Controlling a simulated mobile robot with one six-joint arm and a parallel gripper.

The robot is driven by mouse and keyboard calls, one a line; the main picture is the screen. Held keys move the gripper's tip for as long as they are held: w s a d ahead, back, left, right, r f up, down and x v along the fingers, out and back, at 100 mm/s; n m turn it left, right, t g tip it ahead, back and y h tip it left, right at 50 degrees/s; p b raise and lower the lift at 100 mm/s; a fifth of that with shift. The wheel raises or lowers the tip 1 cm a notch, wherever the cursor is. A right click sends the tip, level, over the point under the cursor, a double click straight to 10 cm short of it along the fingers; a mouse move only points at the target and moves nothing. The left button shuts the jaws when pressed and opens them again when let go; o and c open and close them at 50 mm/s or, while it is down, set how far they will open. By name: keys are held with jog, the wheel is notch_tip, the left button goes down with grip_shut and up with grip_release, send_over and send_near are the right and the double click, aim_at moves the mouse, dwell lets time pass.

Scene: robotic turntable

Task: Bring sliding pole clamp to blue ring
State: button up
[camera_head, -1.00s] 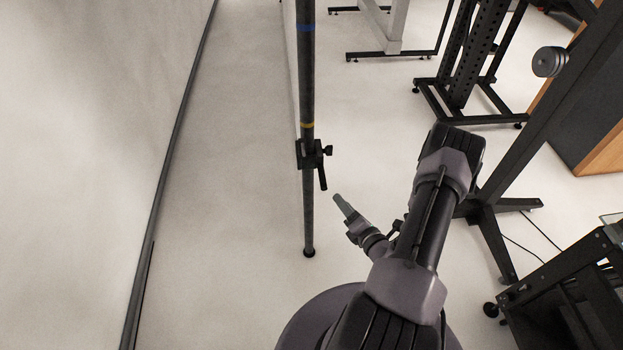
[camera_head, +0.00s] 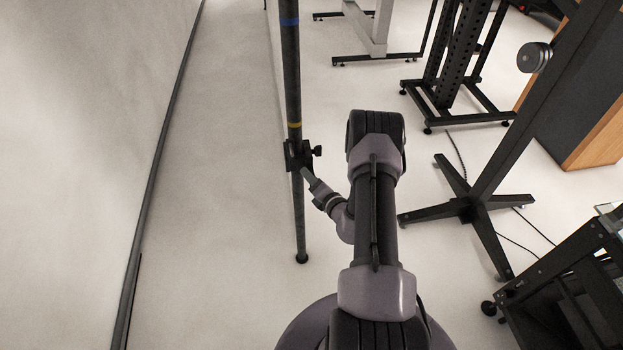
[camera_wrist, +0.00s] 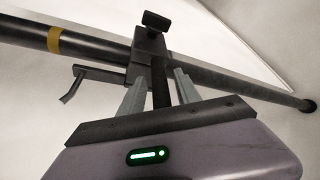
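The dark upright pole (camera_head: 292,80) carries a blue ring (camera_head: 289,22) near the top of the head view and a yellow ring (camera_head: 294,125) lower down. The black pole clamp (camera_head: 297,155) sits just below the yellow ring, well below the blue one. My gripper (camera_head: 305,172) is at the clamp's lower right side. In the wrist view, the clamp body (camera_wrist: 149,62) is just beyond my gripper (camera_wrist: 158,78). Its two grey fingers stand apart, with the clamp's dark handle (camera_wrist: 160,88) between them and gaps visible on both sides. The blue ring is outside the wrist view.
A pale wall with a dark base strip (camera_head: 160,150) runs along the left. A black stand with splayed feet (camera_head: 465,207) is right of my arm. A dark cart (camera_head: 560,280) is at the lower right. The floor left of the pole is clear.

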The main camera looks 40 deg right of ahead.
grip_shut()
dwell(1.2)
